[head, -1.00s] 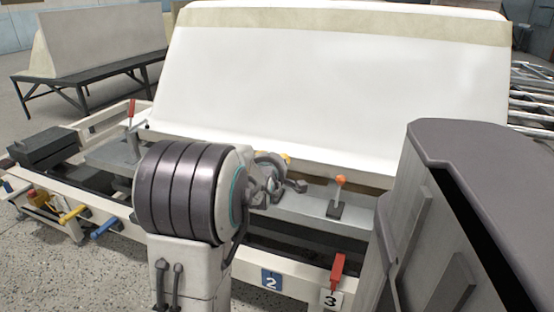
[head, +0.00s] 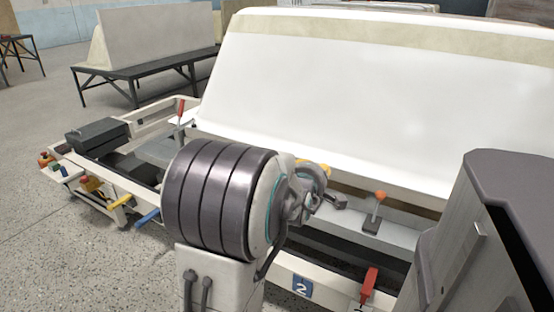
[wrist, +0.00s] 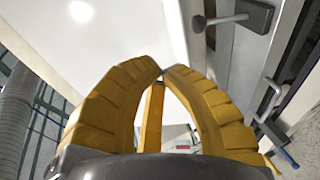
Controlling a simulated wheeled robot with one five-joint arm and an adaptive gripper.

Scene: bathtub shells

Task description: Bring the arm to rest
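My gripper (wrist: 162,74) has yellow padded fingers that meet at their tips in the wrist view, with nothing visible between them. In the head view a bit of yellow (head: 318,168) shows behind my dark, ribbed arm joint, and the rest of the gripper is hidden. My arm is bent over the front of a cream-framed bench. The large white bathtub shell (head: 350,95) stands tilted behind it, and its pale surface also fills the upper left of the wrist view (wrist: 90,35). I see no contact between gripper and shell.
An orange-knobbed lever (head: 379,198) and a red lever (head: 369,282) stand right of my arm. Another red lever (head: 181,110) and a blue handle (head: 146,218) are on the left. A dark table (head: 150,75) with another shell stands behind. Speckled floor is clear at lower left.

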